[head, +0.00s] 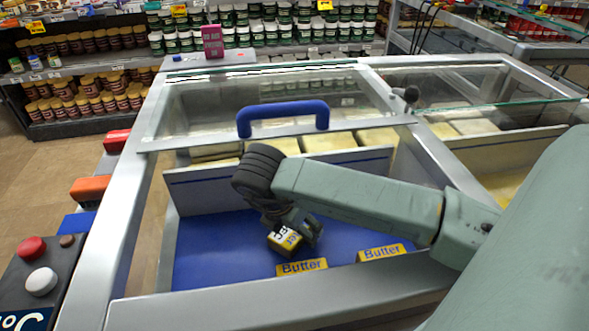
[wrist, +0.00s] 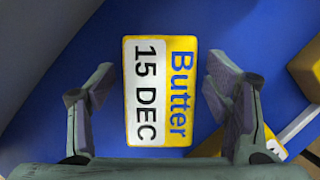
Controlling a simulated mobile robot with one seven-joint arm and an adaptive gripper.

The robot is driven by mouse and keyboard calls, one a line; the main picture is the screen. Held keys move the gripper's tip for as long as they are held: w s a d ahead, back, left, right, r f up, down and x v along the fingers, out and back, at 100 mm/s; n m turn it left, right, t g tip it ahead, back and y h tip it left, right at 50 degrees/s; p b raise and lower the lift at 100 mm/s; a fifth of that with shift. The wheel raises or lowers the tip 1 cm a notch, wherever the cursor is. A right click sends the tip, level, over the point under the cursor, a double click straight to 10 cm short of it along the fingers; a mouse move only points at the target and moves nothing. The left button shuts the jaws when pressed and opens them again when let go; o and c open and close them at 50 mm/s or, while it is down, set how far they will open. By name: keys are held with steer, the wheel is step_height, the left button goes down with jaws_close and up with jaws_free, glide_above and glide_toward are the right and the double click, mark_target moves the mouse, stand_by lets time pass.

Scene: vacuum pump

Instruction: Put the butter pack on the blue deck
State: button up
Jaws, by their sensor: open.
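The butter pack (head: 285,241) is a small yellow and white block marked "Butter 15 DEC". In the wrist view the pack (wrist: 160,92) appears flat, label up, with the blue deck (wrist: 235,25) behind it. My gripper (wrist: 150,100) is open, one finger on each side of the pack, with a gap visible on the left and a narrower one on the right. In the head view my gripper (head: 290,232) is low inside the freezer, over the blue deck (head: 215,250), and partly hides the pack.
The freezer's front rail (head: 250,297) and a white divider (head: 205,188) bound the deck. A glass lid with a blue handle (head: 283,117) is behind my arm. The deck's left part is clear.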

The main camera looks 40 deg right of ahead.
mark_target(283, 239)
steer(key=b+v, duration=0.3)
steer(key=v, duration=0.9)
steer(key=shift+r, duration=0.1)
steer(key=shift+c, duration=0.2)
stand_by(0.8)
